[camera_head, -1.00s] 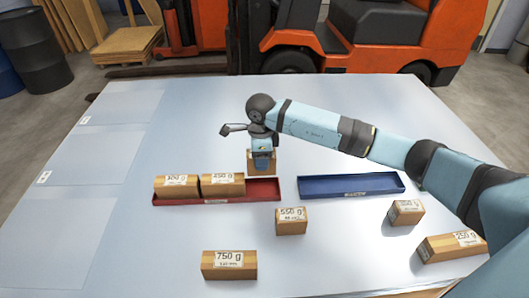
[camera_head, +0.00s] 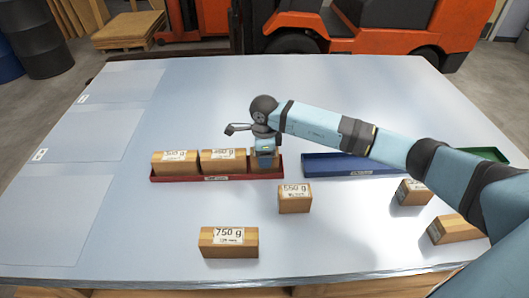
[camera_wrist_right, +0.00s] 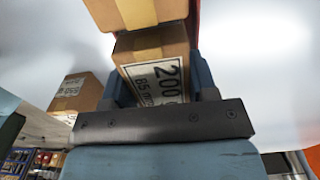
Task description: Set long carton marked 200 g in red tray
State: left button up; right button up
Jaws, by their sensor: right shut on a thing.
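My right gripper (camera_head: 264,162) points down at the right end of the red tray (camera_head: 215,178). It is shut on a carton (camera_wrist_right: 155,72) whose label reads 200 and 85 mm in the wrist view. In the head view the gripper mostly hides this carton, which is at the tray's right end beside two cartons. Whether it rests on the tray floor I cannot tell. The tray's left carton (camera_head: 175,164) has a hard-to-read label; the middle carton (camera_head: 222,163) seems marked 450 g. My left gripper is not in view.
A blue tray (camera_head: 325,167) is to the right, partly behind my arm, with a green tray edge (camera_head: 487,154) beyond. Cartons marked 550 g (camera_head: 294,201) and 750 g (camera_head: 229,244) stand in front. Two more cartons (camera_head: 455,229) (camera_head: 412,192) are at the right.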

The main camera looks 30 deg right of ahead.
dwell(0.3)
jog(key=o, duration=1.2)
jog(key=shift+o, duration=0.4)
jog(key=shift+r, duration=0.1)
notch_tip(320, 180, up, 14)
jog(key=p, duration=0.1)
